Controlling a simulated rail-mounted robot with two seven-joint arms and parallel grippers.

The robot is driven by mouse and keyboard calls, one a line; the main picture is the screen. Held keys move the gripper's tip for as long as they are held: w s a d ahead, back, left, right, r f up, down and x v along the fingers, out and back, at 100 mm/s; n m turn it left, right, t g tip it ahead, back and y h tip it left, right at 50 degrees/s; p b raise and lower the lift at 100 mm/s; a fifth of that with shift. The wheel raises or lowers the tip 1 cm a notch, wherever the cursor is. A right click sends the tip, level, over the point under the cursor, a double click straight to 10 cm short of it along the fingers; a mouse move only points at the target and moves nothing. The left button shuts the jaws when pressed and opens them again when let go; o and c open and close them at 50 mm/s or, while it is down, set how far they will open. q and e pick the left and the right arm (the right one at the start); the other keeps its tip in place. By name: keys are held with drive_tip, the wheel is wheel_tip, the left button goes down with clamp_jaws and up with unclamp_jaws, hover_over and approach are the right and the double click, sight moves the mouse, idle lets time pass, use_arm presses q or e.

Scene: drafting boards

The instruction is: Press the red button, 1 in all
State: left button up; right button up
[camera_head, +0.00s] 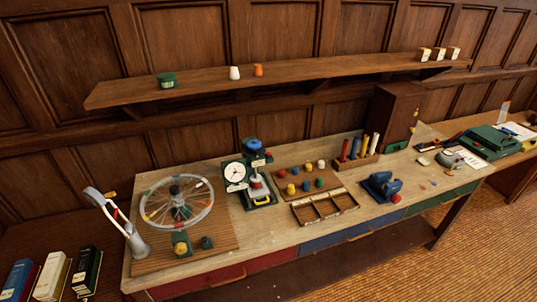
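No part is plainly a red button at this size. A small round red piece (395,198) shows at the front of the blue device (379,185) on the bench. I cannot tell whether it is a button. A black device with a white dial (236,172) stands mid-bench, and red shows on its lower part, too small to make out. Neither of my grippers is in view.
A shelf (290,73) overhangs the back. Books (52,275) stand at lower left.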

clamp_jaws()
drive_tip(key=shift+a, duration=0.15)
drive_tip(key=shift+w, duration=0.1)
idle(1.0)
